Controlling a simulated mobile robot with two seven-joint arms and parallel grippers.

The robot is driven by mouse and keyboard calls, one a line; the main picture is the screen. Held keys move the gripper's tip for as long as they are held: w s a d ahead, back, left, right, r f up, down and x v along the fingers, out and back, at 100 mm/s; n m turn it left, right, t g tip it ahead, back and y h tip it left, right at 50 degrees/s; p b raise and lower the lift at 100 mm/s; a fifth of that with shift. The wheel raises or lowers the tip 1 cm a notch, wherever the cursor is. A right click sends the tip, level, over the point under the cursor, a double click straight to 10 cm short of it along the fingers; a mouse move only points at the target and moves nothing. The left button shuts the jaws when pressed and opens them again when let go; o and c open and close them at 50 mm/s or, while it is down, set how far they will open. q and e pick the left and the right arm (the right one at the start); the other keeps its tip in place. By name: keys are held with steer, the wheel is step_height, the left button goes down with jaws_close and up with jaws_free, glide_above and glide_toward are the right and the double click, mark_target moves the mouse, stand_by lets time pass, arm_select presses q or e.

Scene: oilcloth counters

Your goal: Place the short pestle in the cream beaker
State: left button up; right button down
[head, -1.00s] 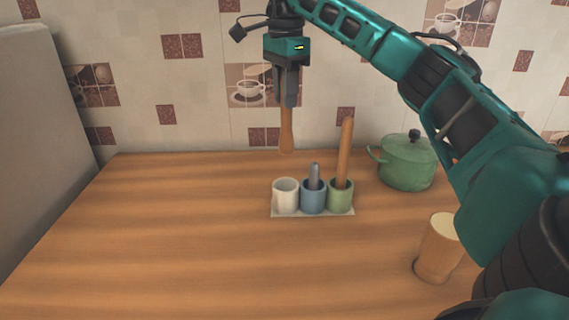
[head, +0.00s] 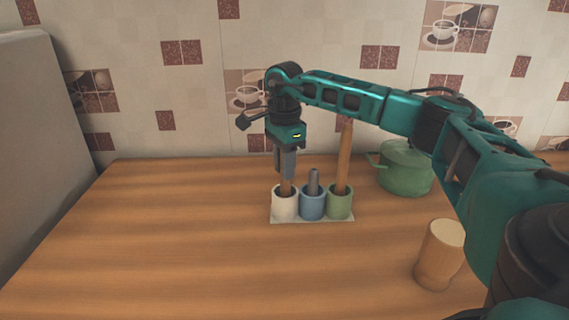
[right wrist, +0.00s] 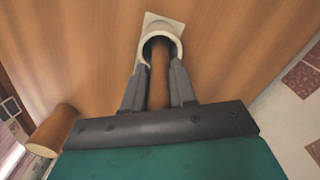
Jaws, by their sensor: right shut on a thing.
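The cream beaker (head: 285,207) stands at the left end of a row of three on a pale base. My right gripper (head: 286,178) is right above it, pointing down, shut on the wooden short pestle (head: 286,187). The pestle's lower part is inside the cream beaker's mouth and hidden by its wall. In the right wrist view the pestle (right wrist: 159,75) runs between the two fingers into the cream beaker (right wrist: 160,32). I cannot tell whether its lower end touches the bottom. My left gripper is not in view.
The blue beaker (head: 312,206) holds a grey rod (head: 314,183); the green beaker (head: 340,206) holds a long wooden stick (head: 344,158). A green lidded pot (head: 405,170) stands behind right. A wooden cylinder (head: 440,255) stands front right. The counter's left and front are clear.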

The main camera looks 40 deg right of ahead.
steer(key=shift+f, duration=0.1)
steer(key=c, duration=0.9)
jaws_free()
step_height(320, 180, up, 12)
steer(key=shift+r, duration=0.15)
